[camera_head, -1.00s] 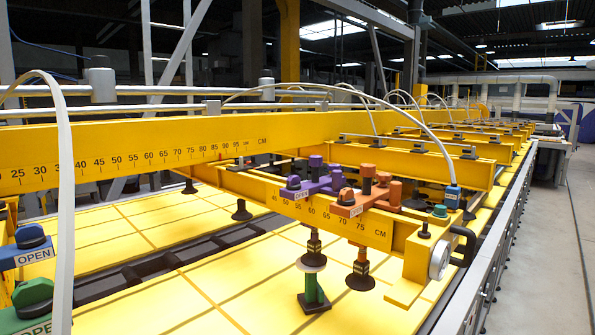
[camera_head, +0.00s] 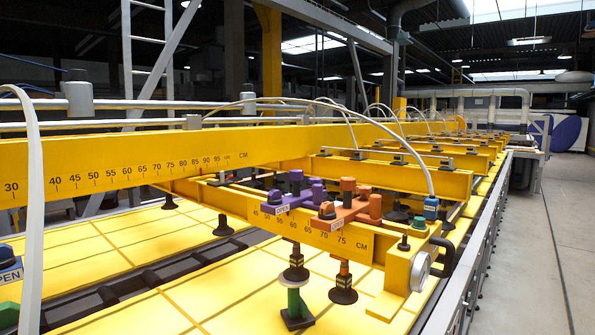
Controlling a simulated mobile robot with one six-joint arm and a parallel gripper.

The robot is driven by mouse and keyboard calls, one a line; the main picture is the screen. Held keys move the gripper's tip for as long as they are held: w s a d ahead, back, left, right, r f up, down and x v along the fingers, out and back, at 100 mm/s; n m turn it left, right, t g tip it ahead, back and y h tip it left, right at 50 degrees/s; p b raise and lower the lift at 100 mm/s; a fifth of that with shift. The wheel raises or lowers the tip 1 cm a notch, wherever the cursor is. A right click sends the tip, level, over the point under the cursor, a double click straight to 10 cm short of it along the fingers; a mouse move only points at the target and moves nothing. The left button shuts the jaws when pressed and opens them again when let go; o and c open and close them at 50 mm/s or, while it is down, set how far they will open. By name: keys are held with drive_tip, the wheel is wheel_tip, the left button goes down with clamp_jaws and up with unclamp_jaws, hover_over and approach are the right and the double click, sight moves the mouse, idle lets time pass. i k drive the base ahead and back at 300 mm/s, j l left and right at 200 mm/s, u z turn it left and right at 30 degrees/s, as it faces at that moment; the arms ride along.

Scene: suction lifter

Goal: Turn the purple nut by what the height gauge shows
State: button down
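A purple nut-like knob (camera_head: 297,176) stands on top of a purple bracket (camera_head: 306,196) on the yellow crossbeam, left of an orange bracket (camera_head: 350,209). Below the beam, a green stand with a white disc (camera_head: 295,275) is under a dark suction cup; it may be the height gauge, but I see no readable marks on it. A round dial with a pale face (camera_head: 420,272) sits at the beam's right end; its reading is too small to tell. My gripper is not in view.
The crossbeam carries a centimetre scale (camera_head: 310,230). A long yellow beam (camera_head: 120,162) with another scale runs behind it. A white hose (camera_head: 33,190) crosses the left edge. Yellow sheets (camera_head: 215,290) lie below. The grey floor at the right (camera_head: 530,240) is clear.

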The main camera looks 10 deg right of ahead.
sight(296, 176)
drive_tip(key=i+l+u, duration=0.25)
drive_tip(key=l, duration=0.3)
drive_tip(key=l+u, duration=0.3)
drive_tip(key=l, duration=0.2)
drive_tip(key=l+u, duration=0.25)
drive_tip(key=l, duration=0.35)
drive_tip(key=l+u, duration=0.3)
drive_tip(key=l, duration=0.3)
drive_tip(key=l+u, duration=0.25)
drive_tip(key=l, duration=0.35)
drive_tip(key=k+l+u, duration=0.1)
drive_tip(key=l+u, duration=0.2)
drive_tip(key=l, duration=0.25)
drive_tip(key=k+l+u, duration=0.25)
drive_tip(key=l, duration=0.3)
drive_tip(key=k+l+u, duration=0.15)
drive_tip(key=l+u, duration=0.15)
drive_tip(key=l, duration=0.25)
